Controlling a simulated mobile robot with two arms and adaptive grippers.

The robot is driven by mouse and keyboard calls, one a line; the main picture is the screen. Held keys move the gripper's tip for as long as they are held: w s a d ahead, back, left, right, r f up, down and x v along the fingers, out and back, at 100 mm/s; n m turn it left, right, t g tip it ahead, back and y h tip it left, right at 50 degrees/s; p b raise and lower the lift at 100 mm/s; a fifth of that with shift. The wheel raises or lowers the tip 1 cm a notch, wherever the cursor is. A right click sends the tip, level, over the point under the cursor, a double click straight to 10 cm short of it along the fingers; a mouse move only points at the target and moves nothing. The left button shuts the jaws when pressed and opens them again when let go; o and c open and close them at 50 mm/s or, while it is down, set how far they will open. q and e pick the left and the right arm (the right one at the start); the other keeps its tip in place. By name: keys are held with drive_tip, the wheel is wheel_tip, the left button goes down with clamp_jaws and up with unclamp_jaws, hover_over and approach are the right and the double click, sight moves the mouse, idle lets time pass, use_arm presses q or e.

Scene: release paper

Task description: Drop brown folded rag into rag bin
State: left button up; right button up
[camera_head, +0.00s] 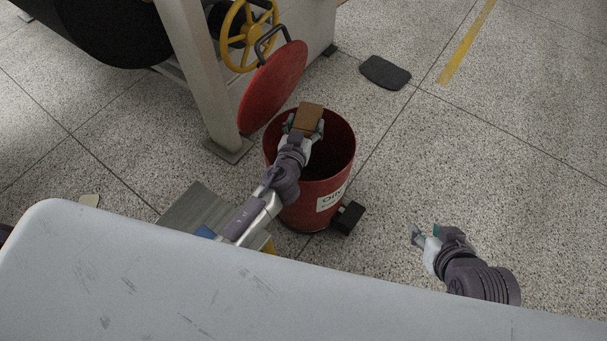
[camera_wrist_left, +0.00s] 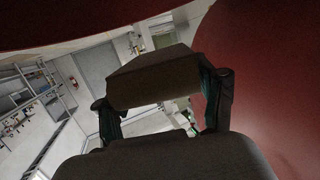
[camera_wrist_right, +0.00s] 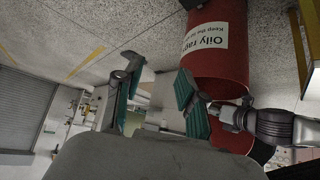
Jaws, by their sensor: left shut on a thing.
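The brown folded rag (camera_head: 308,119) is held by my left gripper (camera_head: 303,128) over the open mouth of the red rag bin (camera_head: 316,204), near its far left part. In the left wrist view the rag (camera_wrist_left: 150,78) sits between the two fingers, with the bin's red wall (camera_wrist_left: 262,90) beside it. The bin's label shows in the right wrist view (camera_wrist_right: 208,42). Its red lid (camera_head: 273,86) stands raised at the back left. My right gripper (camera_head: 425,234) is open and empty, to the right of the bin. The bin's bottom is in shadow.
A pale grey surface (camera_head: 150,285) spans the front. A machine with a yellow handwheel (camera_head: 247,35) and a grey leg (camera_head: 200,70) stands behind the bin. A black pedal (camera_head: 348,218) sticks out at its base. A dark pad (camera_head: 385,72) lies on the otherwise clear floor at right.

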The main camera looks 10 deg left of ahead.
use_arm(q)
drive_tip(key=shift+f, duration=0.35)
use_arm(e)
drive_tip(key=shift+w+a+r+t, duration=0.2)
drive_tip(key=shift+w+r+t, duration=0.15)
drive_tip(key=shift+w, duration=0.2)
drive_tip(key=shift+w+a+r+t, duration=0.2)
drive_tip(key=shift+w+r+t, duration=0.15)
drive_tip(key=shift+w, duration=0.15)
use_arm(q)
drive_tip(key=o, duration=1.2)
drive_tip(key=shift+s, duration=0.1)
drive_tip(key=shift+s, duration=0.35)
drive_tip(key=s, duration=0.3)
drive_tip(key=s+r, duration=0.1)
drive_tip(key=s, duration=0.3)
drive_tip(key=s+r, duration=0.1)
drive_tip(key=s, duration=0.3)
drive_tip(key=shift+a+r, duration=0.15)
drive_tip(key=shift+r, duration=0.05)
